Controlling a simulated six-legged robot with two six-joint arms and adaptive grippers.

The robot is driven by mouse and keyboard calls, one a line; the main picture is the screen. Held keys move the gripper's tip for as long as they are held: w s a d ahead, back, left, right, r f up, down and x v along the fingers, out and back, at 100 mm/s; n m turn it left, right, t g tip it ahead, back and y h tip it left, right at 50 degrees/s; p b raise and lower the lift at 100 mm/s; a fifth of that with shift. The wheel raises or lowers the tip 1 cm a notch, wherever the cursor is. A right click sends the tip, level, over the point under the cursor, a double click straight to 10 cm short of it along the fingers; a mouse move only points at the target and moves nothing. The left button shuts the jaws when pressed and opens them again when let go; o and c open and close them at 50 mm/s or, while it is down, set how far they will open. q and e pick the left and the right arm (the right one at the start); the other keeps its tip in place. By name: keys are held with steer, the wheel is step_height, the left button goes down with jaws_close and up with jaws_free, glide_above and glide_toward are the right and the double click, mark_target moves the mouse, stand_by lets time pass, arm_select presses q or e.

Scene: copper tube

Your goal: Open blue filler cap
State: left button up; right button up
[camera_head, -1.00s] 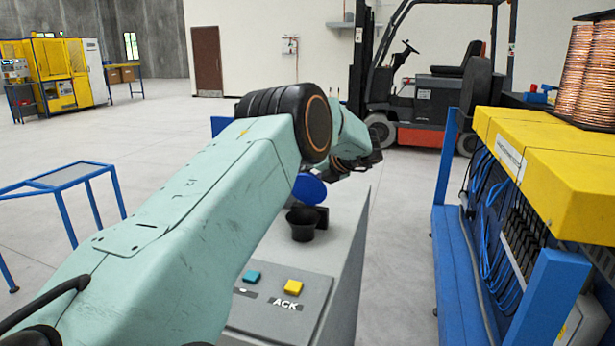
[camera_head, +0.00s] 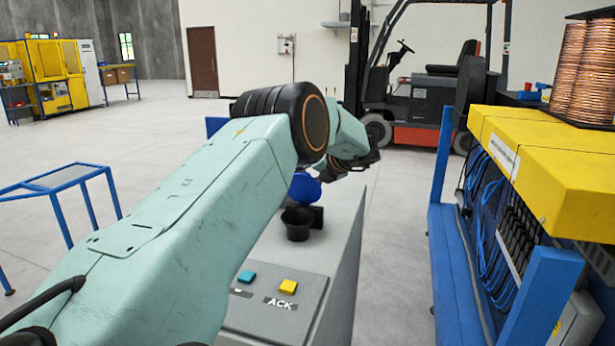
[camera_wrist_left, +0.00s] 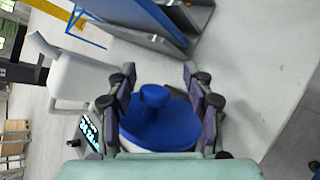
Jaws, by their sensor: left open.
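The blue filler cap (camera_head: 305,188) stands raised and tilted behind and above a black cup-shaped filler neck (camera_head: 298,226) on the grey cabinet in the head view. The neck's dark mouth shows uncovered. My left gripper (camera_head: 358,163) is just above and right of the cap, partly hidden behind my own arm. In the left wrist view the cap (camera_wrist_left: 155,122) is a blue disc with a round knob. The open jaws of my left gripper (camera_wrist_left: 160,77) stand on either side of it. I cannot tell whether they touch it. My right gripper is not in view.
The grey cabinet (camera_head: 338,245) carries a teal button (camera_head: 247,277) and a yellow ACK button (camera_head: 288,287). A blue and yellow rack with cables (camera_head: 545,165) stands at the right. A blue-framed table (camera_head: 65,178) is at the left. A forklift (camera_head: 425,95) stands behind.

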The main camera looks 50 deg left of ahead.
arm_select(q)
steer(key=v, duration=1.2)
steer(key=shift+s+d, duration=0.1)
steer(key=shift+c, duration=0.2)
